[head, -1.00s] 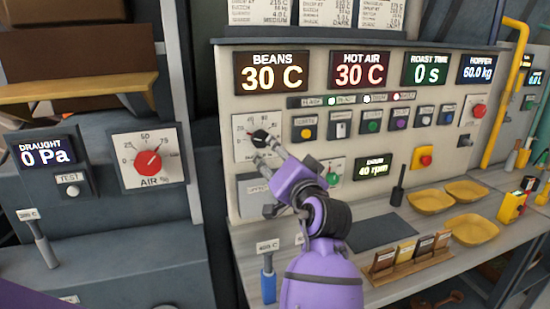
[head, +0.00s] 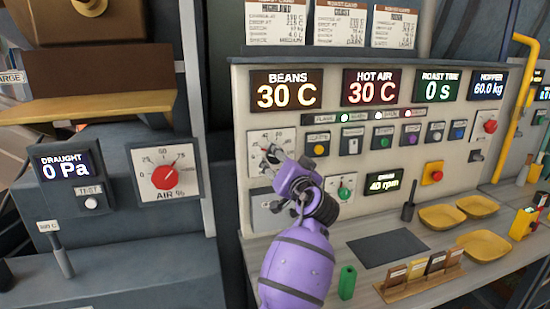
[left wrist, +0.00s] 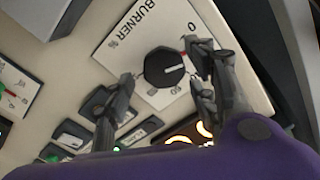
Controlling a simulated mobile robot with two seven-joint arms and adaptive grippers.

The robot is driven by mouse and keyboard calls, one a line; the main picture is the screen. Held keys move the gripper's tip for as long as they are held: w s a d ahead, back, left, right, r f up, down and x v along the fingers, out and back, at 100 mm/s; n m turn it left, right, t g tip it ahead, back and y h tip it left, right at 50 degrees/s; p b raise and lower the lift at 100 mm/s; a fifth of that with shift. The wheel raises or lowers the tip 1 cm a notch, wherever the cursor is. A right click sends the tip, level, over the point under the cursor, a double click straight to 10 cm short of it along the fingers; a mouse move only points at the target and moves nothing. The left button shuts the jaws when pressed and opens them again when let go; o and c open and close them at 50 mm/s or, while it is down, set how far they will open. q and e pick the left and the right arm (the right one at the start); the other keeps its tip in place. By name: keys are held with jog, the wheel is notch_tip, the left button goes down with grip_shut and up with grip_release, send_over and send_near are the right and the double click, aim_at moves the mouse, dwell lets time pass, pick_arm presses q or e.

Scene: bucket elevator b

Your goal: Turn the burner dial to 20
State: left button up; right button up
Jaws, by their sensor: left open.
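The burner dial (head: 269,151) is a round black knob on a white scale plate, left of the control panel's buttons. In the left wrist view the dial (left wrist: 163,68) carries a white pointer line aimed right, towards a finger that covers part of the scale. The plate (left wrist: 130,38) reads BURNER %, with a 0 visible at the upper right. My left gripper (head: 276,161) is at the dial. In the left wrist view the left gripper (left wrist: 162,76) is open, with its fingers on either side of the knob. Contact with it is unclear. My right gripper is not in view.
The red air dial (head: 166,176) and the draught display (head: 66,168) are at the left. The beans display (head: 286,90) reads 30 C. A card rack (head: 420,277), yellow bowls (head: 442,217) and a green block (head: 347,282) sit on the counter.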

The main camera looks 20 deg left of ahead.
pick_arm(q)
jog(key=shift+x, duration=1.15)
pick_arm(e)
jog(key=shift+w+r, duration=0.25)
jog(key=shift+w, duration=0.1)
